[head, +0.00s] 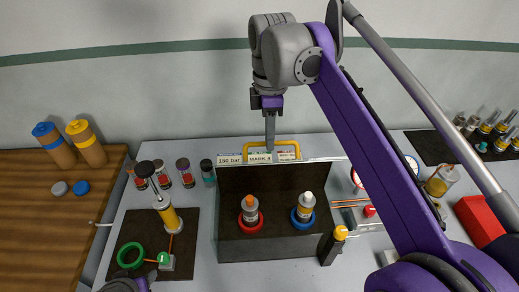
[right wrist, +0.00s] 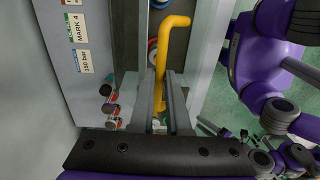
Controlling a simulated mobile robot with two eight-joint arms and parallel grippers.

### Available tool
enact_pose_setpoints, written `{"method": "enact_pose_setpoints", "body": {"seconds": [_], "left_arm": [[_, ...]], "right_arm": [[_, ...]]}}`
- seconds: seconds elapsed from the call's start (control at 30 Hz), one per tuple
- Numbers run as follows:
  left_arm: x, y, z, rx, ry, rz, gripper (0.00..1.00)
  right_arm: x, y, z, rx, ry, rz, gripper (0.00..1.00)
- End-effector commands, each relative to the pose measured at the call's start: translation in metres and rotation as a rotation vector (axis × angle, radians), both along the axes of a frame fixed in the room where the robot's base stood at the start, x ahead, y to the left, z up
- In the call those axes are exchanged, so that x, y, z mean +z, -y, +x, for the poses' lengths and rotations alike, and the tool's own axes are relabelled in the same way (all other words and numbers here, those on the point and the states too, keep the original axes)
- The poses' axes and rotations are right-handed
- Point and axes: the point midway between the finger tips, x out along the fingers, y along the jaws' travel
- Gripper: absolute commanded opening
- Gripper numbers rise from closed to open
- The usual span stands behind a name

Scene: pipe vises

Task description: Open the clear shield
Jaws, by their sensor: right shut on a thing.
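The yellow handle (head: 294,146) stands at the top back edge of the dark vise box (head: 265,182), behind a label strip (head: 262,157) reading "150 bar" and "MARK 4". My right gripper (head: 270,147) reaches down from above and is shut on this handle. In the right wrist view the yellow handle (right wrist: 168,45) runs between the two fingers (right wrist: 160,95). The clear shield's pane is too transparent to make out, so I cannot tell its angle. A small part of my left arm (head: 135,284) shows at the bottom left; its fingers cannot be made out.
Two capped fittings stand in a red ring (head: 250,227) and a blue ring (head: 302,223) on the box. A dark mat (head: 190,222) at left holds a yellow-bodied tool and a green ring (head: 130,255). Several jars stand behind it. A red box (head: 480,221) is at right.

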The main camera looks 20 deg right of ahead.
Motion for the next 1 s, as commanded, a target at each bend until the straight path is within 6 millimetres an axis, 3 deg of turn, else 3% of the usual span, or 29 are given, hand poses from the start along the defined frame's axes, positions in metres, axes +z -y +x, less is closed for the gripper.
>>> {"method": "enact_pose_setpoints", "body": {"seconds": [0.03,0.13,0.5,0.7,1.0], "left_arm": [[0.007,0.000,0.004,0.000,0.008,0.000,0.50],[0.012,0.000,0.008,0.000,0.015,0.000,0.50],[0.014,0.000,0.009,0.000,0.018,0.000,0.50],[0.014,0.000,0.009,0.000,0.018,0.000,0.50],[0.014,0.000,0.009,0.000,0.018,0.000,0.50]], "right_arm": [[0.006,0.005,0.014,-0.001,0.013,-0.001,0.00],[0.012,0.012,0.031,-0.001,0.012,-0.001,0.00],[0.020,0.034,0.104,0.000,0.005,0.000,0.00],[0.018,0.042,0.131,0.001,0.003,-0.001,0.00],[0.014,0.049,0.154,0.001,0.001,0.000,0.00]]}}
